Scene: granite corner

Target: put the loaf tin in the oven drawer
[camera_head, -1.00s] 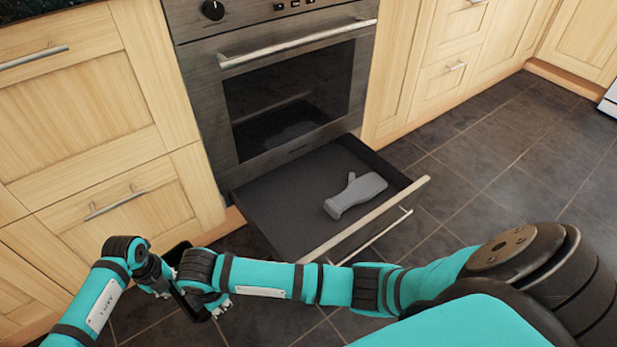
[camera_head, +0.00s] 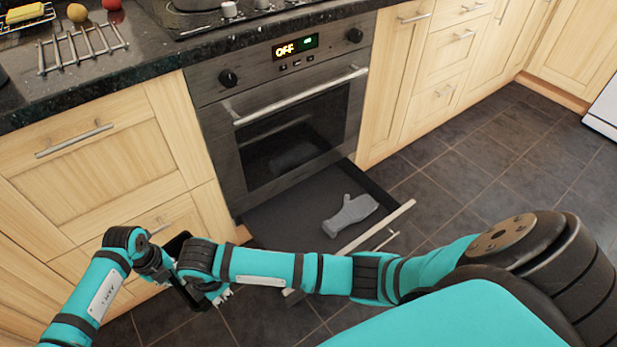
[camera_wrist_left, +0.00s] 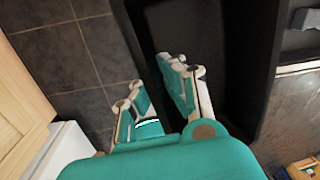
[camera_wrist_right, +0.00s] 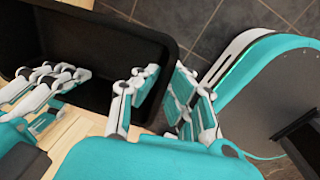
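The dark loaf tin (camera_head: 184,296) is held in the air at the lower left of the head view, partly hidden by my wrists. In the left wrist view its dark inside (camera_wrist_left: 235,50) shows. My left gripper (camera_head: 162,280) has one finger inside and one outside a wall of the tin; it also shows in its wrist view (camera_wrist_left: 158,98). My right gripper (camera_head: 222,295) straddles another part of the wall (camera_wrist_right: 165,92). The oven drawer (camera_head: 275,215) is pulled open below the oven, to the right of the tin. My right forearm hides its near-left part.
A grey oven mitt (camera_head: 350,213) lies in the drawer's right part. The drawer handle (camera_head: 378,226) juts over the tiled floor (camera_head: 455,190). Cabinets flank the oven (camera_head: 290,125). A wire rack (camera_head: 82,50) sits on the granite counter (camera_head: 150,60).

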